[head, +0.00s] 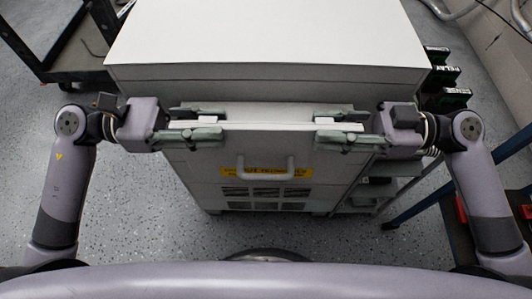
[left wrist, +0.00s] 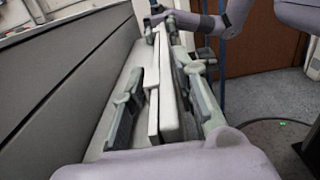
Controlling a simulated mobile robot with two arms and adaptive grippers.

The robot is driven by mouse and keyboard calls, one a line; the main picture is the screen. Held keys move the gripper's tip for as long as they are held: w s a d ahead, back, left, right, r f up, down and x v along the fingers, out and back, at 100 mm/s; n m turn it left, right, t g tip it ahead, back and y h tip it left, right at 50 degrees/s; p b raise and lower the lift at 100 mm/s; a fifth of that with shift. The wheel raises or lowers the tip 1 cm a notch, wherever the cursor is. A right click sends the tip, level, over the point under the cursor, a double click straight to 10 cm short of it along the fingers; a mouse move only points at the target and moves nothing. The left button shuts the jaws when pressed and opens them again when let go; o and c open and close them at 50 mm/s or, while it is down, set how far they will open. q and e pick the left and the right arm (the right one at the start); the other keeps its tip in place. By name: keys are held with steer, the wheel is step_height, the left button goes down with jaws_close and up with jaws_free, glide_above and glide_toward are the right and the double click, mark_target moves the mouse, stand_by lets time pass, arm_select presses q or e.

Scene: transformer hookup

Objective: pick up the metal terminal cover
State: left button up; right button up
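The metal terminal cover (head: 265,125) is a pale panel in front of the cabinet, seen mostly by its top edge. It also shows edge-on in the left wrist view (left wrist: 169,95). A handle (head: 265,170) and a yellow label are on the front below this edge. My left gripper (head: 207,125) is at the cover's left end, one finger on each side of its edge. In the left wrist view the fingers (left wrist: 165,108) stand open with gaps beside the panel. My right gripper (head: 332,126) straddles the right end the same way and looks open; contact there cannot be made out.
The cabinet (head: 265,35) with a white top stands right behind the cover. A dark cart (head: 75,65) is at the upper left. Dark blocks with green parts (head: 447,80) and a blue-legged stand (head: 425,203) are at the right. Speckled floor (head: 140,215) is clear at the left.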

arm_select(q)
jaws_close()
arm_select(e)
jaws_close()
stand_by(0.4)
